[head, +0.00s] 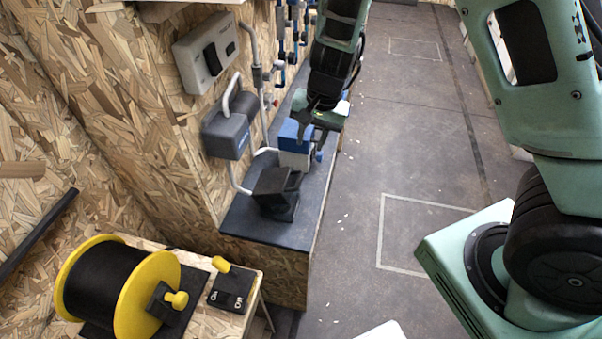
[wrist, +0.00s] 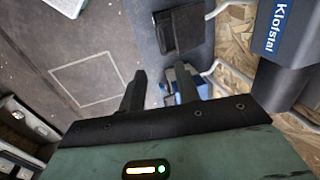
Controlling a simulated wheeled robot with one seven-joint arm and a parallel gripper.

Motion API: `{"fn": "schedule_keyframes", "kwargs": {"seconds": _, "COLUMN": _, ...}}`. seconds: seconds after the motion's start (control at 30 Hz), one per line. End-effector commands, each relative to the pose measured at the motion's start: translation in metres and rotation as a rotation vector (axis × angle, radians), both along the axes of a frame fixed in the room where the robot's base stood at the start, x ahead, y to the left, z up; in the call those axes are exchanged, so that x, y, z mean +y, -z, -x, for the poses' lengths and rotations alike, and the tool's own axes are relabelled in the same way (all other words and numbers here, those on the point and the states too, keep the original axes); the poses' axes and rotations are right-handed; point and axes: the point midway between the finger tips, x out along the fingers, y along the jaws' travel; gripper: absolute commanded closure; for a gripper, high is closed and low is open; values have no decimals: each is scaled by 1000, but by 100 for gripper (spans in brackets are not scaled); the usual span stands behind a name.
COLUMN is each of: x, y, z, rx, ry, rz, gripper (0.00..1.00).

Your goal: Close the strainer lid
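A small blue-and-white unit (head: 295,156), which looks like the strainer, stands on the dark bench top beside the wall. Its blue upper part (head: 291,132) may be the lid, but I cannot tell its angle. My gripper (head: 312,124) is just above and beside this unit in the head view, and the arm hides part of it. In the wrist view, my gripper (wrist: 160,85) has its two dark fingers apart with nothing held between them. The blue unit (wrist: 180,78) shows beyond the fingers, partly hidden by the right-hand one. Contact cannot be told.
A black block-like fixture (head: 277,190) stands in front on the bench (head: 245,222). A grey box (head: 227,136) with pipes and a switch box (head: 206,54) are on the wall. A yellow-and-black reel (head: 118,286) is at lower left.

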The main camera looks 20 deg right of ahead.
Motion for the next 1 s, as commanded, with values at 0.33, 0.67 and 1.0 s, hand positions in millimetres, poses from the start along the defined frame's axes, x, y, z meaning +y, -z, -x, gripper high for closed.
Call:
{"fn": "schedule_keyframes", "kwargs": {"seconds": 0.33, "x": 10, "y": 76, "z": -7, "rx": 3, "ry": 1, "rz": 1, "gripper": 67}}
{"fn": "schedule_keyframes", "kwargs": {"seconds": 0.67, "x": 18, "y": 125, "z": -13, "rx": 1, "ry": 0, "rz": 0, "gripper": 67}}
{"fn": "schedule_keyframes", "kwargs": {"seconds": 1.0, "x": 20, "y": 134, "z": -14, "rx": -1, "ry": -1, "rz": -1, "gripper": 67}}
